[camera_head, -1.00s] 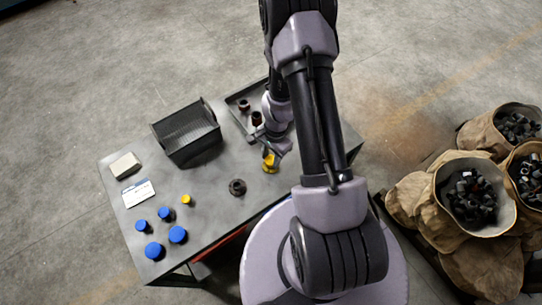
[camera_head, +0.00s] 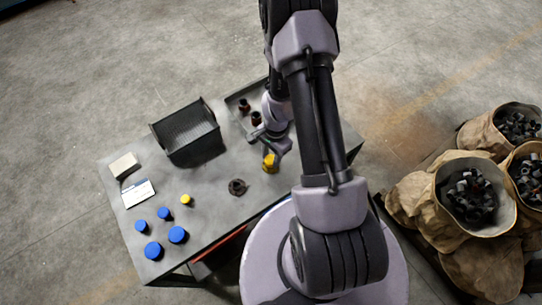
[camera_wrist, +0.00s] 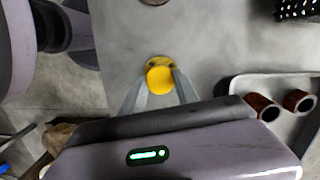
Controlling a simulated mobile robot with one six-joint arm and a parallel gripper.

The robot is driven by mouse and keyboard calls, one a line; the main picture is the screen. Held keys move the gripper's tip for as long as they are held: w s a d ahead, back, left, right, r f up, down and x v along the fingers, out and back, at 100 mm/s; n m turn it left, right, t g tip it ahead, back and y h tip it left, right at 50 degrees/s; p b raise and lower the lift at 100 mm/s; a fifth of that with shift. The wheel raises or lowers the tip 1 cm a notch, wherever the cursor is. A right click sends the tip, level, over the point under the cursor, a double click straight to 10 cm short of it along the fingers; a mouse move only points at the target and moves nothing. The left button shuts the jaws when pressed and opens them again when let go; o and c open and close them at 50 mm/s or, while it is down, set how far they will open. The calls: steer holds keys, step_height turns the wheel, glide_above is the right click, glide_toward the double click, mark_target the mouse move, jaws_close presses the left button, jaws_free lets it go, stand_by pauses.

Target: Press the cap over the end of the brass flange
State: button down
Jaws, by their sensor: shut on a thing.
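A round yellow cap (camera_wrist: 160,80) is between the two fingertips of my gripper (camera_wrist: 159,84) in the wrist view. My gripper is shut on it. A yellow rim with dark spots, which looks like the brass flange (camera_wrist: 157,60), shows just beyond the cap. In the head view the cap and flange merge into one yellow shape (camera_head: 270,162) on the table, below my gripper (camera_head: 272,156). I cannot tell whether the cap is seated or just above the flange.
A dark flange (camera_head: 237,187) stands to the left on the grey table (camera_head: 215,210). Several blue caps (camera_head: 178,235), a small yellow cap (camera_head: 186,200), a black bin (camera_head: 185,135) and a tray (camera_head: 236,101) with brown-black pipe pieces are also there. Sacks (camera_head: 475,195) stand right.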

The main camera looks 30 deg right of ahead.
steer(key=shift+f, duration=0.2)
steer(key=shift+f+b, duration=0.25)
steer(key=shift+b, duration=0.25)
steer(key=shift+f+b, duration=0.3)
steer(key=shift+b, duration=0.1)
stand_by(0.6)
steer(key=c, duration=0.8)
jaws_free()
steer(key=shift+c, duration=0.2)
steer(key=shift+o, duration=0.5)
steer(key=o, duration=0.4)
steer(key=shift+r, duration=0.1)
